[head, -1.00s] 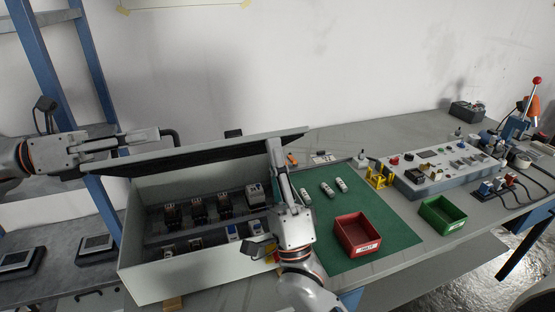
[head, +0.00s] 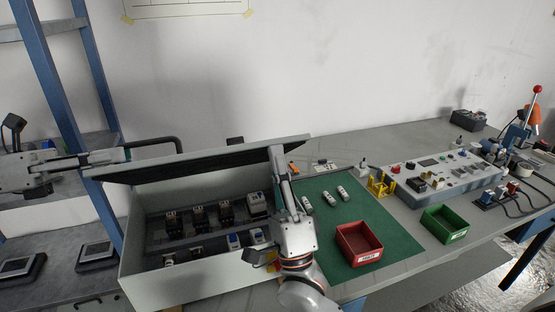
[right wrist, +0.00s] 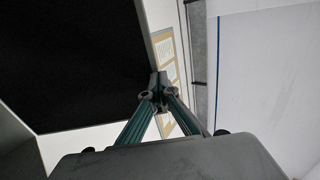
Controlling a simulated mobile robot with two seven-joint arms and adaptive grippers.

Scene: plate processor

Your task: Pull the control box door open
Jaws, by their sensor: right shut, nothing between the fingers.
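The control box (head: 200,280) is a light grey box on the bench, open enough to show its inside. Its door (head: 205,157) stands raised over the box as a tilted panel with a black inner face, which also fills the upper left of the right wrist view (right wrist: 70,60). My left gripper (head: 118,156) is beside the door's left end, near a dark bar handle (head: 155,143); whether its fingers are apart is unclear. My right gripper (head: 276,152) is shut and empty, with its tips by the door's right end; the tips also show in the right wrist view (right wrist: 158,88).
Several breakers (head: 227,212) sit inside the box. A green mat (head: 330,245) to its right carries a red bin (head: 360,243) and small white parts. A green bin (head: 444,223) and a control panel (head: 450,175) stand further right. A blue-framed rack (head: 95,85) is at left.

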